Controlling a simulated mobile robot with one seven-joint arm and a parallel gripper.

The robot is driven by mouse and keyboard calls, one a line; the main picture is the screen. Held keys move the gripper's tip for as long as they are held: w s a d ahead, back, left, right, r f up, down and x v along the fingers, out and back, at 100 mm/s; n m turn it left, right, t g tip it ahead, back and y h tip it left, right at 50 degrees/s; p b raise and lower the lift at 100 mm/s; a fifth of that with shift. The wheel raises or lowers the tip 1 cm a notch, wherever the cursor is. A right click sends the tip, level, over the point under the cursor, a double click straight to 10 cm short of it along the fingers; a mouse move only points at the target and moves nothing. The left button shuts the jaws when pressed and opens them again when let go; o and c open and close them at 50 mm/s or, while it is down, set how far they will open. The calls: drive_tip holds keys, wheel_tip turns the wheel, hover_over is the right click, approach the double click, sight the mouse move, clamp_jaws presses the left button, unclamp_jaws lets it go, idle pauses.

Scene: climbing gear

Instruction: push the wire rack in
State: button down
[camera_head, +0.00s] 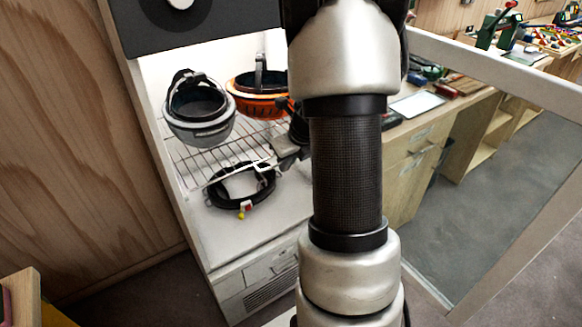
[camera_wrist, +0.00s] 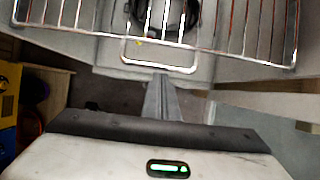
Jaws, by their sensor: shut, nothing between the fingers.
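The wire rack (camera_head: 185,158) sits inside an open white cabinet, its front edge toward the opening. In the wrist view its bars and front rail (camera_wrist: 80,37) run across the top, with a U-shaped loop (camera_wrist: 160,67) at the middle of the front. My gripper (camera_head: 268,164) is at the rack's front edge in the head view, partly hidden by my arm. In the wrist view my gripper (camera_wrist: 160,78) is shut and empty, its tips at the loop's front bar; I cannot tell whether they touch it.
A grey helmet (camera_head: 200,130) and an orange helmet (camera_head: 262,105) sit on the rack. A black strap ring (camera_head: 240,200) lies below it on the cabinet floor (camera_head: 225,238). The glass door (camera_head: 510,170) stands open at right. A wooden panel (camera_head: 70,120) closes the left side.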

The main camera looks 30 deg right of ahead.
drive_tip(key=w+p, duration=0.3)
drive_tip(key=w, duration=0.2)
drive_tip(key=shift+r+p, duration=0.1)
drive_tip(key=shift+p, duration=0.2)
drive_tip(key=shift+w+r, duration=0.1)
